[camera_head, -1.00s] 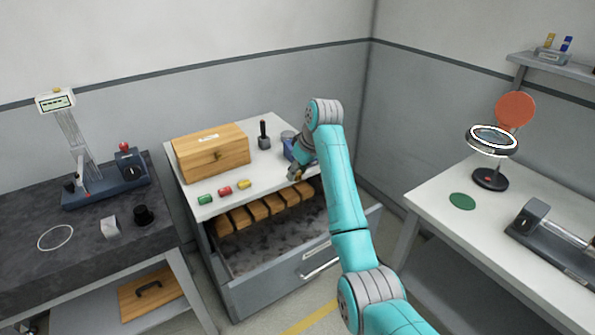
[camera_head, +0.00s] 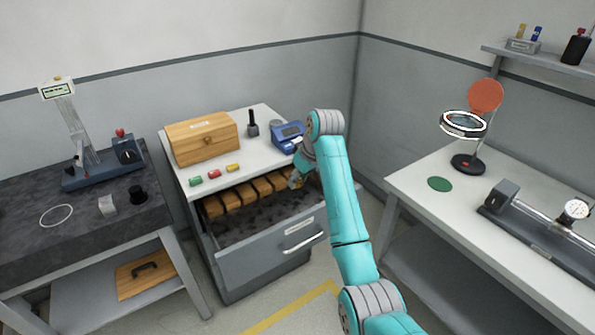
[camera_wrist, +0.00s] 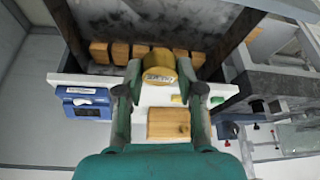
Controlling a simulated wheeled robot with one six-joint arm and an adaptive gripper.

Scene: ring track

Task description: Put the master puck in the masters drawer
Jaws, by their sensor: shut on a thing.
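My gripper (camera_head: 297,180) is shut on a round brass-coloured puck (camera_wrist: 159,66) with a pale label, clear in the wrist view. In the head view the puck is too small to make out. The gripper hangs by the front edge of the white cabinet top, over the back right of an open grey drawer (camera_head: 262,258). The drawer has a label and a bar handle; I cannot read the label. Its dark lining also shows in the wrist view (camera_wrist: 150,18). A row of wooden blocks (camera_head: 232,198) stands along its back; the puck overlaps them in the wrist view.
On the cabinet top (camera_head: 205,188) stand a wooden box (camera_head: 203,140), a blue scale (camera_head: 288,137), a dark-handled tool (camera_head: 252,126) and small coloured pieces (camera_head: 214,174). A dark bench (camera_head: 80,222) is at left, a white table (camera_head: 450,215) at right.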

